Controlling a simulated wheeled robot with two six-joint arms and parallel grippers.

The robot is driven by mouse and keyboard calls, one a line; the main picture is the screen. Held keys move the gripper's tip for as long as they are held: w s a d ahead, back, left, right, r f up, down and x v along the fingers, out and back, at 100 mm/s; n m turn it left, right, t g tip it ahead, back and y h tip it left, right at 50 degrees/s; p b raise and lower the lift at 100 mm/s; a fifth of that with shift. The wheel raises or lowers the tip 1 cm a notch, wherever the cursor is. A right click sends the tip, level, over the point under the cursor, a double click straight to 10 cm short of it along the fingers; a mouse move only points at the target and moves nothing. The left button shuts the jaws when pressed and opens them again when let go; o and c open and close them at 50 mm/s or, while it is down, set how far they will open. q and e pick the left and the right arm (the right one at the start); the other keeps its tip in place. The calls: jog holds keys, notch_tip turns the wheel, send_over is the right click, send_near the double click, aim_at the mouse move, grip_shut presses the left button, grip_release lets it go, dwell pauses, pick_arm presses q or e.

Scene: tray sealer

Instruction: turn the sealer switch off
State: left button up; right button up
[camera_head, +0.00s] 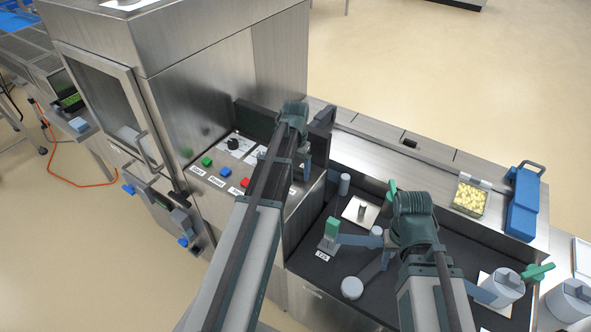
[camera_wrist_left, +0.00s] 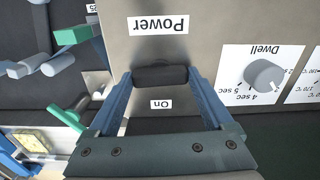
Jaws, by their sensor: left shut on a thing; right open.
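The sealer's power switch (camera_wrist_left: 160,75) is a black piece on the steel panel in the left wrist view, between upside-down labels reading "Power" and "On". My left gripper (camera_wrist_left: 159,78) has its two blue fingers on either side of it, shut on it. I cannot tell which way the switch is set. In the head view my left gripper (camera_head: 303,170) is over the right end of the sealer's control panel (camera_head: 212,183) and hides the switch. My right gripper (camera_head: 412,208) is above the black bin; its fingers are mostly hidden under its body.
Green, blue and red buttons (camera_head: 226,172) and a dial (camera_head: 233,143) lie left of my left arm. A tub of yellow pieces (camera_head: 469,197) and a blue case (camera_head: 523,205) stand behind, right.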

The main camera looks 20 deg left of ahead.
aim_at(296, 172)
pick_arm(q)
jog(key=shift+m, duration=0.4)
jog(key=o, duration=1.1)
jog(key=shift+o, duration=0.2)
jog(key=shift+r, duration=0.1)
notch_tip(296, 172, up, 14)
jog(key=p, duration=1.4)
jog(key=shift+f, duration=0.25)
